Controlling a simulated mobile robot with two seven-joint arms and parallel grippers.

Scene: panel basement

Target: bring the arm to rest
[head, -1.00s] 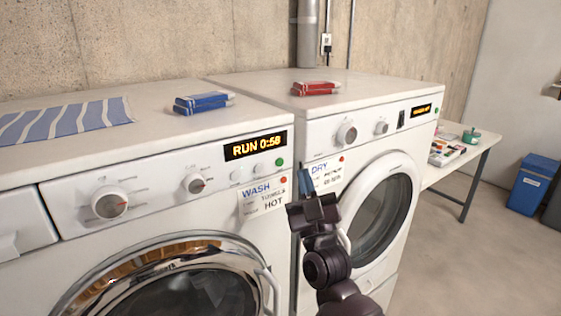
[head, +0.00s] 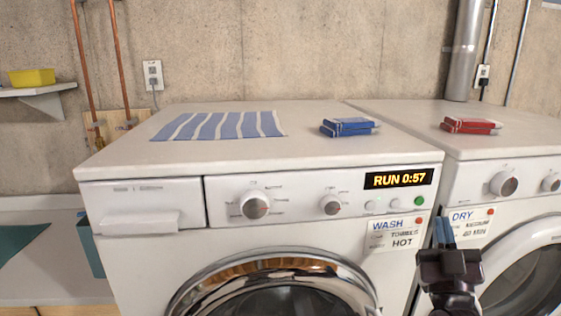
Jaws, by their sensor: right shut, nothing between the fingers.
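My right gripper (head: 444,236) is at the lower right of the head view, in front of the gap between the washer (head: 300,220) and the dryer (head: 476,190). Its fingers point up and are shut with nothing between them. It hides part of the lower dryer front. The washer display (head: 398,179) reads RUN 0:57. My left gripper is not in view.
A striped cloth (head: 220,125) and blue boxes (head: 347,127) lie on the washer. Red boxes (head: 470,125) lie on the dryer. A wash card (head: 394,233) and a dry card (head: 470,223) are on the fronts. A yellow container (head: 32,77) stands on a wall shelf.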

